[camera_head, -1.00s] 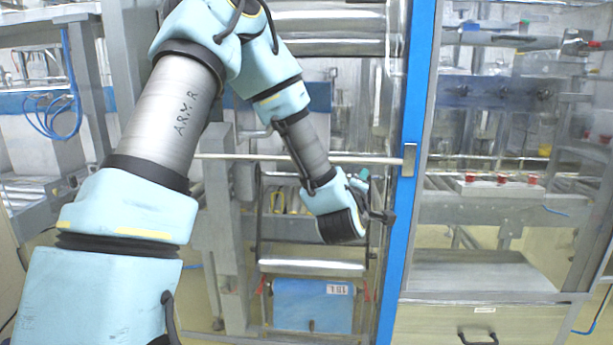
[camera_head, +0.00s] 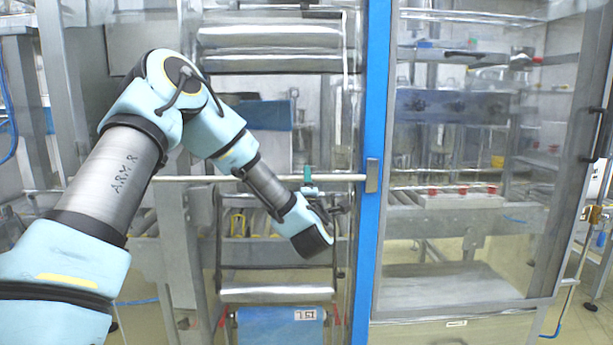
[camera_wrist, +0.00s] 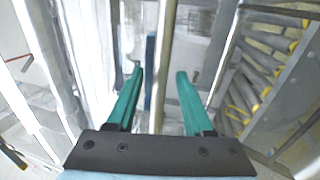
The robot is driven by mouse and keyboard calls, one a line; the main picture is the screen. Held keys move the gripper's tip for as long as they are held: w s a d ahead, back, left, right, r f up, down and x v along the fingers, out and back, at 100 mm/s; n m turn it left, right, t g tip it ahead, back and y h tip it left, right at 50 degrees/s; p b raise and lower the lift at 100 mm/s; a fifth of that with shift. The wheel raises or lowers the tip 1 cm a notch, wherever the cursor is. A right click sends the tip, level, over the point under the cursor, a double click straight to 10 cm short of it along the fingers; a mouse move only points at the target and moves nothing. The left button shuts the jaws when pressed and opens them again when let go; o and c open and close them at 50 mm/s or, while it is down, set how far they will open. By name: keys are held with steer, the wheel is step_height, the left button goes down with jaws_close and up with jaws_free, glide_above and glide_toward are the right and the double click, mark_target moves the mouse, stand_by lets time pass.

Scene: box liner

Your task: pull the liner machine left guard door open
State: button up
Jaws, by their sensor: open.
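The left guard door (camera_head: 345,110) is a clear panel in a metal frame, left of the blue post (camera_head: 376,80). It looks shut, though the glare on the panel makes this hard to judge. My gripper (camera_head: 322,192) is in front of it, near its right side, a little left of the post. In the wrist view my gripper (camera_wrist: 160,72) has its two green fingers spread apart. A pale metal bar (camera_wrist: 165,45) runs between and beyond the fingertips; I cannot tell whether they touch it.
A horizontal rod (camera_head: 230,178) runs across the machine to a grey latch plate (camera_head: 372,176) on the post. The right clear door (camera_head: 480,250) has a black handle (camera_head: 604,130). A blue sheet (camera_head: 280,328) hangs below the rollers.

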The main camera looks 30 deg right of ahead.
steer(key=shift+x, duration=0.8)
steer(key=shift+f, duration=0.1)
steer(key=shift+c, duration=0.3)
jaws_close()
stand_by(0.5)
